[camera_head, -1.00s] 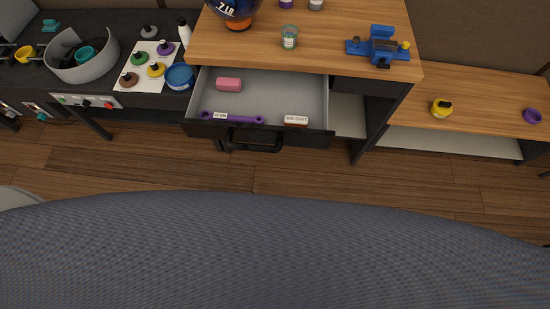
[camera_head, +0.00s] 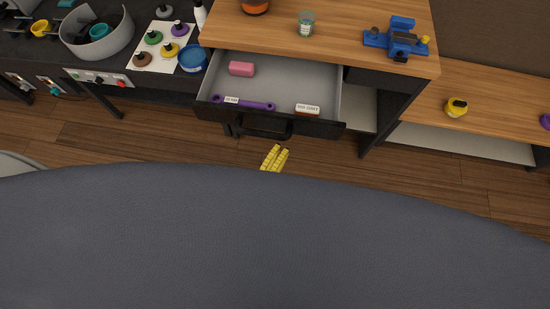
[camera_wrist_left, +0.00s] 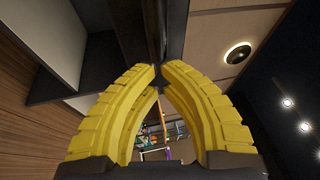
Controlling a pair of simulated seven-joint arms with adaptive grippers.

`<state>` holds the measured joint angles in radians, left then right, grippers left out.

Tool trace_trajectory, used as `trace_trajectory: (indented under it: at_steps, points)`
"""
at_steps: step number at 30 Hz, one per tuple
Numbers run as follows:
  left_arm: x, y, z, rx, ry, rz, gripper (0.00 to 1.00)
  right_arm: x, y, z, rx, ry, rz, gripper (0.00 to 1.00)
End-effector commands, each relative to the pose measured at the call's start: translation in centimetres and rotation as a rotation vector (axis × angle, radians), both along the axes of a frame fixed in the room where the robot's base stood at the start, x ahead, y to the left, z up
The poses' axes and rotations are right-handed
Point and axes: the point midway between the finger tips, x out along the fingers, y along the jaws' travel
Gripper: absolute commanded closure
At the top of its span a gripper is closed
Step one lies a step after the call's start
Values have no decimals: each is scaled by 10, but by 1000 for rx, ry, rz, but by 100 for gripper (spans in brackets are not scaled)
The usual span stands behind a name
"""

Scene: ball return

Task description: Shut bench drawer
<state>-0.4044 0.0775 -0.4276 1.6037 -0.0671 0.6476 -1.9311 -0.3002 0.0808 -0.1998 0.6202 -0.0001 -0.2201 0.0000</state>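The bench drawer (camera_head: 320,128) is pulled open under the wooden bench top (camera_head: 345,50) in the head view. Its dark front carries a black bar handle (camera_head: 265,131). My left gripper (camera_head: 274,152) shows as two yellow fingers just below the handle, in front of the drawer and apart from it in the picture. In the left wrist view the yellow fingertips (camera_wrist_left: 159,72) come together almost touching, with nothing seen held between them. Much of that arm is hidden behind my dark body. My right gripper is not in view.
Inside the drawer lie a pink block (camera_head: 241,69), a purple wrench (camera_head: 244,103) and a labelled brown-and-white block (camera_head: 307,110). A blue vise (camera_head: 399,40) and a small jar (camera_head: 306,24) stand on the bench. A low shelf (camera_head: 490,95) is at right. Floor before the drawer is clear.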

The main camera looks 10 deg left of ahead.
Motion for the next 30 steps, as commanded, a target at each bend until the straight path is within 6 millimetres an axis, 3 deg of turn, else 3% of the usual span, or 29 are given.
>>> trace_trajectory:
  at_steps: [7, 23, 30]
  points:
    - [13, -4, 2, 0, 0, 0, 100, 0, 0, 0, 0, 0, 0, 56]
    - [18, -5, 3, 0, -1, 0, 100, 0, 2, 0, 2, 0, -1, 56]
    - [51, -5, 4, 1, -2, 2, 100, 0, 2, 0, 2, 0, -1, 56]
